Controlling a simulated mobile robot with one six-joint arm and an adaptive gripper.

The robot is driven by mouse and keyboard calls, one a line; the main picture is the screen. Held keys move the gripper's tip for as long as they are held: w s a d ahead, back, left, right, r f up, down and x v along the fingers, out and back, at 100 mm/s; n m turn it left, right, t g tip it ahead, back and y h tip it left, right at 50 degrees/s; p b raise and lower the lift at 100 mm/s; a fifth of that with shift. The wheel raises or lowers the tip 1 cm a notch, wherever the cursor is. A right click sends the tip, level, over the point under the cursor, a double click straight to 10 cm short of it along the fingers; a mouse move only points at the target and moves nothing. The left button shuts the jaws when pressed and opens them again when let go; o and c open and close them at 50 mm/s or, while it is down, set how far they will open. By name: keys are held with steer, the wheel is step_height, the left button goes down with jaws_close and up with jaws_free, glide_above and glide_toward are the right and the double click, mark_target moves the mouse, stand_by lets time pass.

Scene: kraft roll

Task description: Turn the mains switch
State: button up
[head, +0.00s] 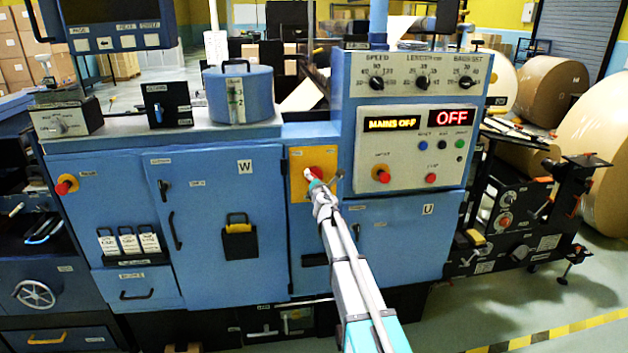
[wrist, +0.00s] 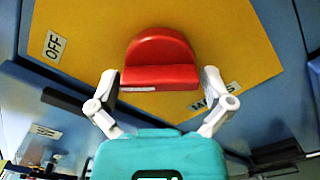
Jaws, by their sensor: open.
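The mains switch is a red knob (wrist: 160,62) with a raised flat-faced grip, on a yellow plate (wrist: 225,30). In the head view the red knob (head: 316,172) and yellow plate (head: 298,160) sit at the centre of the blue machine front. An "OFF" label (wrist: 53,46) is at the plate's upper left in the wrist view. A "MAINS" label (wrist: 215,96) is partly hidden behind the right finger. My gripper (wrist: 160,80) is open, its white fingers on either side of the grip's near edge. I cannot tell whether they touch it.
A lit display reads "MAINS OFF" (head: 393,123) and another reads "OFF" (head: 452,117). A red-and-yellow emergency knob (head: 382,174) sits right of the plate. Another red knob (head: 65,185) is at far left. A black door handle (head: 174,230) projects from the cabinet left of my arm.

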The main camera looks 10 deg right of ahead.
steer(key=c, duration=0.8)
steer(key=shift+m, duration=0.5)
steer(key=m, duration=0.3)
steer(key=shift+m, duration=0.4)
steer(key=m, duration=1.3)
